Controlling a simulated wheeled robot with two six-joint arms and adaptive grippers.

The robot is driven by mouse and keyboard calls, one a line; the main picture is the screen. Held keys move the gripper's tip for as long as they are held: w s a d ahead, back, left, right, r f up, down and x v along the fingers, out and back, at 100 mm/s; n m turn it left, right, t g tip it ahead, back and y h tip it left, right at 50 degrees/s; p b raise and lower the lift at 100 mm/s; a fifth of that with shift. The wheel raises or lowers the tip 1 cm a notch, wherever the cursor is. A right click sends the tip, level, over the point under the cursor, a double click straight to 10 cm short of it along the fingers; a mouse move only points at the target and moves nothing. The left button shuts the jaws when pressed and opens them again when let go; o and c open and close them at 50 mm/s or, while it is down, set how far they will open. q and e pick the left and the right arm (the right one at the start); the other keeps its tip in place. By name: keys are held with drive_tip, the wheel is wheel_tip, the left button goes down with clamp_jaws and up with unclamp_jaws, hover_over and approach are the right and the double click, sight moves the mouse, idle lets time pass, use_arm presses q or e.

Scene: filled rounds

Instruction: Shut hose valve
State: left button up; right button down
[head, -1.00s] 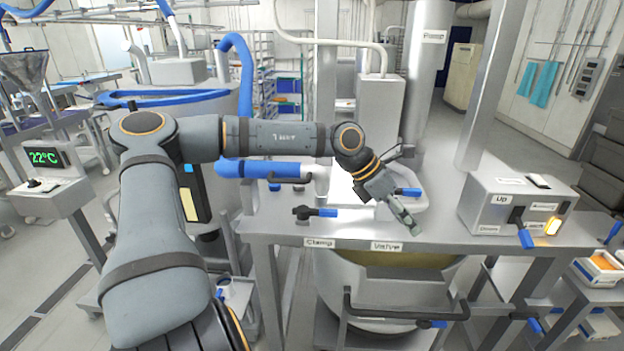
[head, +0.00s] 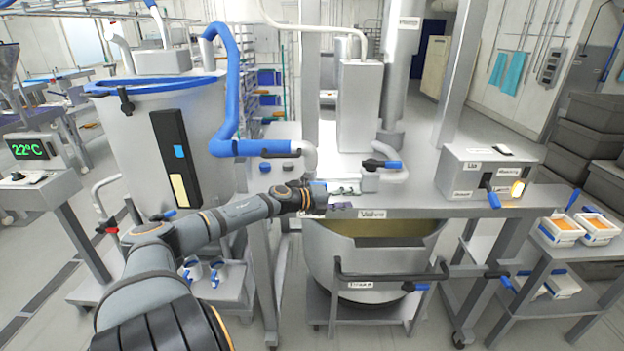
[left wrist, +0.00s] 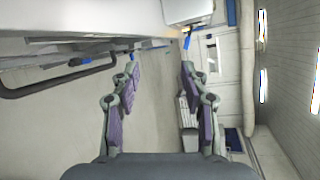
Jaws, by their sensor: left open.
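The hose valve handle (head: 382,164), black with a blue grip, sits on a short white pipe elbow (head: 398,175) at the table's front, above the "Valve" label (head: 372,213). Its grip points right. My left gripper (head: 354,197) is open and empty over the table's front edge, left of and nearer than the valve handle, apart from it. Its arm and hand hide the clamp area. In the left wrist view my open fingers (left wrist: 160,72) have floor between them and no object. My right gripper is out of view.
A blue hose (head: 228,100) runs from the tank (head: 165,130) to the table. A control box (head: 480,172) with a blue lever stands right of the valve. A round tub (head: 330,265) with a black bar handle (head: 350,277) sits below. A post (head: 455,85) rises behind.

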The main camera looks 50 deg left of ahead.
use_arm(q)
drive_tip(key=a+f+n+y, duration=0.1)
drive_tip(key=f, duration=0.2)
drive_tip(key=s+a+f+n+y, duration=0.1)
drive_tip(key=a+f+n, duration=0.1)
drive_tip(key=f, duration=0.1)
drive_tip(key=a+f+n+y, duration=0.1)
drive_tip(key=a+f+n, duration=0.1)
drive_tip(key=f, duration=0.1)
drive_tip(key=shift+s+f+b, duration=0.3)
drive_tip(key=shift+s+f, duration=0.05)
drive_tip(key=s+a+f+n+y, duration=0.1)
drive_tip(key=s+f+n, duration=0.1)
drive_tip(key=f, duration=0.4)
drive_tip(key=s+a+f+n+y, duration=0.2)
drive_tip(key=s+f+n, duration=0.1)
drive_tip(key=f, duration=0.4)
drive_tip(key=shift+a+f+n+g+b, duration=0.15)
drive_tip(key=shift+f+n+g+b, duration=0.15)
drive_tip(key=shift+n+g+b, duration=0.15)
drive_tip(key=shift+s, duration=0.1)
